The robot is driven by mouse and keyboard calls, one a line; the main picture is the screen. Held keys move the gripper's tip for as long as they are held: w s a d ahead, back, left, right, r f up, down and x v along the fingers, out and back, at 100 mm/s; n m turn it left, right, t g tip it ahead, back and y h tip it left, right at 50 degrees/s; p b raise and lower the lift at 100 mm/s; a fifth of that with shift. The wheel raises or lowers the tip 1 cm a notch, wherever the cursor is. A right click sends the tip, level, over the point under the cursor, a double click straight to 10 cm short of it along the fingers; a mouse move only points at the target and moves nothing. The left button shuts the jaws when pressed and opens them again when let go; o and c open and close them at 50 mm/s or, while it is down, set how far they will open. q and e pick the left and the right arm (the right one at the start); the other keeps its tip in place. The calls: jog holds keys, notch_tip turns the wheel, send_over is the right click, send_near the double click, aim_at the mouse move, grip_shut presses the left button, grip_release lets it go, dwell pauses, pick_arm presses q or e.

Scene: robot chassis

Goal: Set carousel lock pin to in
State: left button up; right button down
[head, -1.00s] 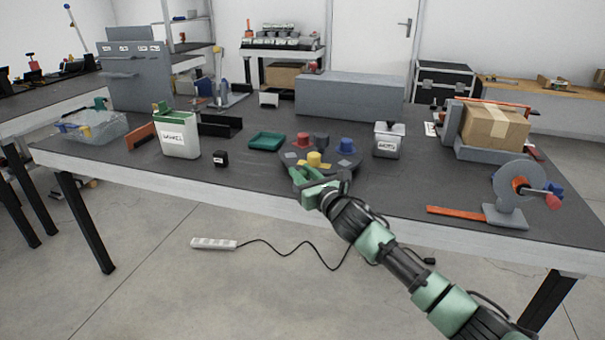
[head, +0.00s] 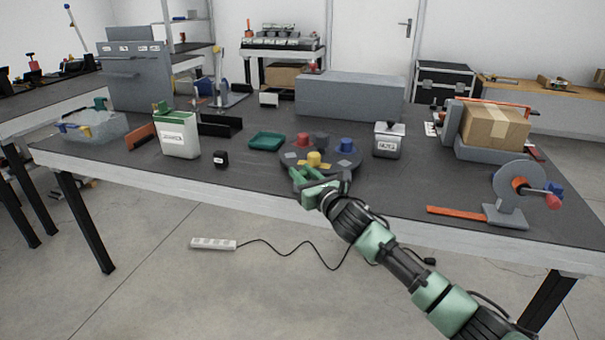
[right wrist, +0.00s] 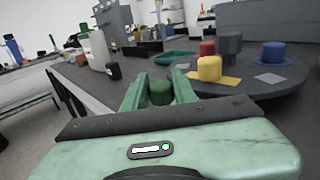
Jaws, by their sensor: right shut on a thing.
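The round grey carousel (head: 336,168) lies on the dark table near its front edge and carries red, grey, blue and yellow pegs. It also shows in the right wrist view (right wrist: 262,86). My right gripper (head: 297,176) is at the carousel's front-left edge. In the right wrist view its green fingers (right wrist: 158,88) are shut on a short green cylinder, which looks like the lock pin knob (right wrist: 160,92). The fingers hide most of the pin, so I cannot tell how deep it sits. My left gripper is in neither view.
A green tray (head: 266,141) and a small black box (head: 221,158) lie left of the carousel. A labelled white bin (head: 179,140) stands farther left, a labelled canister (head: 388,141) right. The table's front edge runs just below my gripper.

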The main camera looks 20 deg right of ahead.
dwell(0.5)
jog(key=shift+w+d, duration=0.25)
jog(key=shift+w, duration=0.1)
jog(key=shift+w+d, duration=0.75)
jog(key=shift+w, duration=0.3)
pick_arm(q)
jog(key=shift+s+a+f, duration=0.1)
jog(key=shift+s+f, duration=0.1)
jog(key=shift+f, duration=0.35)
pick_arm(e)
jog(key=shift+r, duration=0.1)
jog(key=c, duration=1.3)
grip_release()
jog(key=shift+o, duration=0.9)
jog(key=shift+w, duration=0.1)
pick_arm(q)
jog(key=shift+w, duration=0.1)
